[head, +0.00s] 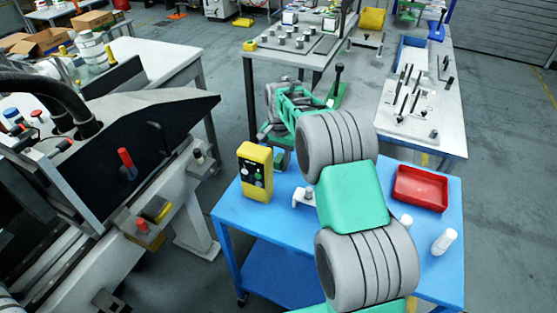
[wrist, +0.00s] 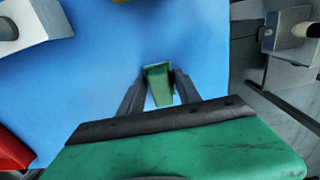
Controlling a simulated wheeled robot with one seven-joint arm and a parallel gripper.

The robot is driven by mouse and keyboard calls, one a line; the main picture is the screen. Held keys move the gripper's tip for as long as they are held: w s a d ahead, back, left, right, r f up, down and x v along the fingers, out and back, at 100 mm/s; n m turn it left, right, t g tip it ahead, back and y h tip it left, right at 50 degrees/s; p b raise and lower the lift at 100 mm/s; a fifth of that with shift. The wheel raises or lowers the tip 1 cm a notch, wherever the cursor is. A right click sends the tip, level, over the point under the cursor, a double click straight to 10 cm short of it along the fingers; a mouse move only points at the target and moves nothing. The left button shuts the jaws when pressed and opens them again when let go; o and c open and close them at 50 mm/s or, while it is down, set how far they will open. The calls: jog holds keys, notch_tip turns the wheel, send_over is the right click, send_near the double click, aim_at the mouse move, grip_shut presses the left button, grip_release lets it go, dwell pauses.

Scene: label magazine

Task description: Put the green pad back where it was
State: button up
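The green pad (wrist: 158,82) is a small tapered green piece in the wrist view. It sits between the two dark fingertips of my gripper (wrist: 158,88), which touch it on both sides. My gripper appears shut on it, with the blue table top (wrist: 90,85) behind it. I cannot tell how far the pad is above the table.
A yellow control box (head: 255,172), a small pale bracket (head: 303,197), a red tray (head: 421,188) and a white bottle (head: 444,242) stand on the blue table. A machine with a dark panel (head: 150,130) is to the left. The table's front left is clear.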

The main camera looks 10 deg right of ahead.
aim_at(279, 158)
jog(key=o, duration=0.3)
notch_tip(279, 158, up, 12)
jog(key=shift+r+b, duration=0.2)
jog(key=shift+b, duration=0.2)
